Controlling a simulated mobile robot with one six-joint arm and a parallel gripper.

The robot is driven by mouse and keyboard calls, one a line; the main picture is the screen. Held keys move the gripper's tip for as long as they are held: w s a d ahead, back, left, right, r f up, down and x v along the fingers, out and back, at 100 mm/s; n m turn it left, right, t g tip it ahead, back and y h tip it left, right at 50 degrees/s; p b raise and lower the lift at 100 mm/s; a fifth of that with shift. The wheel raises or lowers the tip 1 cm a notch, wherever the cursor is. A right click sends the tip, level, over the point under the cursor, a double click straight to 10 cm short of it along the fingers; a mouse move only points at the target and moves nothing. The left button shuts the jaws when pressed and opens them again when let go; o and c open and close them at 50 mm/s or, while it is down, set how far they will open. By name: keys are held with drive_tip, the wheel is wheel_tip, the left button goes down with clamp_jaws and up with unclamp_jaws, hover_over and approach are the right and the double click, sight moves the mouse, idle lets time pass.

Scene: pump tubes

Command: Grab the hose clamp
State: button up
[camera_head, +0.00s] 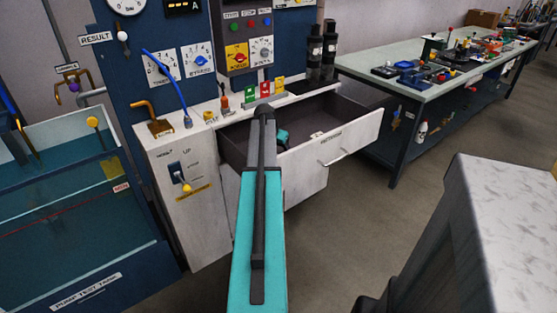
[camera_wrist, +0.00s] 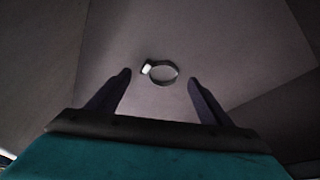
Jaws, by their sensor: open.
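The hose clamp (camera_wrist: 147,68) is a thin metal ring with a bright screw housing at its left. It lies on the dark grey drawer floor in the wrist view, just beyond my fingertips and roughly centred between them. My gripper (camera_wrist: 159,79) is open, with one dark finger on each side and nothing held. In the head view, part of my gripper (camera_head: 283,137) shows inside the open drawer (camera_head: 350,161), partly behind my arm. I cannot clearly make out the clamp in the head view.
The drawer's walls surround my gripper on the sides. A white cabinet with control levers (camera_head: 179,180) stands left of the drawer. A water tank (camera_head: 75,225) is at the far left. A workbench (camera_head: 440,85) with tools stands at right, with clear floor before it.

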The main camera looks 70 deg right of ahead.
drive_tip(key=shift+x, duration=0.95)
drive_tip(key=c, duration=1.1)
